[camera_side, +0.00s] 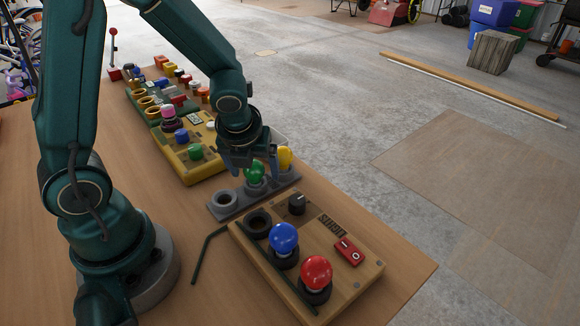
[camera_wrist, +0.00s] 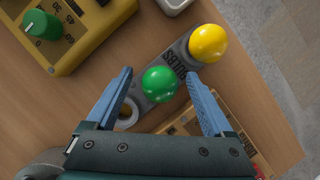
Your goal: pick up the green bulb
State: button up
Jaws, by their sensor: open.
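The green bulb (camera_side: 255,172) stands in the middle of a grey bulb holder (camera_side: 222,212) on the wooden table. In the wrist view the green bulb (camera_wrist: 160,84) lies between the two blue fingers of my gripper (camera_wrist: 163,88), with a gap on each side. My gripper (camera_side: 254,170) is open, pointing down over the holder, and holds nothing. In the side view its fingers partly hide the bulb. A yellow bulb (camera_side: 285,158) stands in the same holder beside the green one, and it also shows in the wrist view (camera_wrist: 208,43). The holder's other socket (camera_wrist: 127,115) is empty.
A tan box (camera_side: 345,277) with a blue bulb (camera_side: 284,238) and a red bulb (camera_side: 316,272) stands in front of the holder. A yellow box (camera_side: 182,160) with knobs is behind. A dark hex key (camera_side: 205,252) lies left of the tan box. The table's right edge is close.

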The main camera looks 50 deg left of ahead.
grip_shut()
